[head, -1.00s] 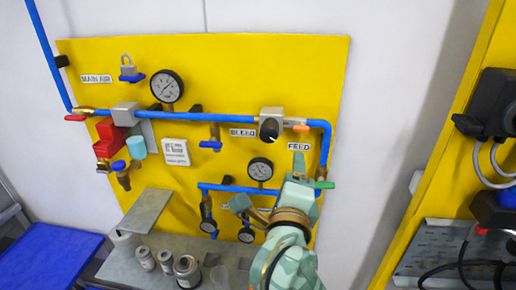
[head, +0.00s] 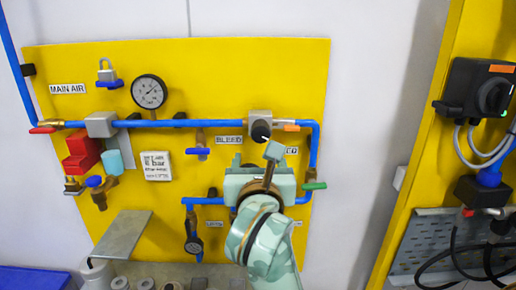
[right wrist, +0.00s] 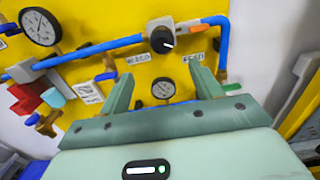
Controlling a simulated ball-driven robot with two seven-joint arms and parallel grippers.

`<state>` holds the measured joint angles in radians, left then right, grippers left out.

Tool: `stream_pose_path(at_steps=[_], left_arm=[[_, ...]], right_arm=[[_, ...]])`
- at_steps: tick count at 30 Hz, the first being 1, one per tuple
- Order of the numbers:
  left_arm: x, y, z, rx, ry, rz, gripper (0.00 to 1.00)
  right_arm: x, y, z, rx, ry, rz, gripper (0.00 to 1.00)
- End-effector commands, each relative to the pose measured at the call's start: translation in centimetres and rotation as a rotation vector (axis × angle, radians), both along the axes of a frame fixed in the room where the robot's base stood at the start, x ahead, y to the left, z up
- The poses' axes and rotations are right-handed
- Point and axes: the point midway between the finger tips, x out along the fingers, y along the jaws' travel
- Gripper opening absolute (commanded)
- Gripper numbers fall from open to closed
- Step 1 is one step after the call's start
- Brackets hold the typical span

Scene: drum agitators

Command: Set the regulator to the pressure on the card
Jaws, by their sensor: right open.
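The regulator (head: 260,117) is a grey block on the blue pipe with a black knob (head: 261,131). In the right wrist view the knob (right wrist: 162,40) shows a white mark towards its right side. The white card (head: 156,166) hangs left of it; its lower line looks like "6 bar", but is blurred. My right gripper (head: 274,151) is open and empty, just below the knob and apart from it. In the right wrist view its fingers (right wrist: 162,74) stand either side of a small gauge (right wrist: 163,88), with the knob beyond their tips. My left gripper is not in view.
A large gauge (head: 149,92) sits upper left on the yellow board (head: 220,75). A green-handled valve (head: 314,186) is close to my right gripper. A grey shelf (head: 123,236) juts out lower left, with cans below. Another yellow panel stands right.

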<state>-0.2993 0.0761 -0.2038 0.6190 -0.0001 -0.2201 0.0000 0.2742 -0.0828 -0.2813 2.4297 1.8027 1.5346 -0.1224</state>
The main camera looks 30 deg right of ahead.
Motion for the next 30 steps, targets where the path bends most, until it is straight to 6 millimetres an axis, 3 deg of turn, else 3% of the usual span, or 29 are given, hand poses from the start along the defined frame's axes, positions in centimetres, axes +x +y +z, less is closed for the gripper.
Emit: stream_pose_path(at_steps=[1, 6, 12, 18, 26, 30], left_arm=[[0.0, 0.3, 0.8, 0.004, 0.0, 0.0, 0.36], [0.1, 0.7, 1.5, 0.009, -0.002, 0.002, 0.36], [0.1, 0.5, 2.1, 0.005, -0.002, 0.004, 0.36], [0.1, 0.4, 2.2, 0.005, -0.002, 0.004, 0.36], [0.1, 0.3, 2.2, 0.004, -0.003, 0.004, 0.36], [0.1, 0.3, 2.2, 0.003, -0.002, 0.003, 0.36]], right_arm=[[1.1, -0.8, 0.8, -0.005, -0.003, -0.004, 0.64], [4.8, -3.1, 0.8, -0.005, -0.002, -0.004, 0.64], [8.1, -5.1, 0.7, -0.002, -0.003, -0.002, 0.64], [9.5, -5.9, 0.6, 0.0, -0.004, -0.001, 0.64], [9.6, -6.0, 0.5, 0.0, -0.004, 0.0, 0.64], [9.6, -5.9, 0.5, -0.001, -0.003, 0.0, 0.31]])
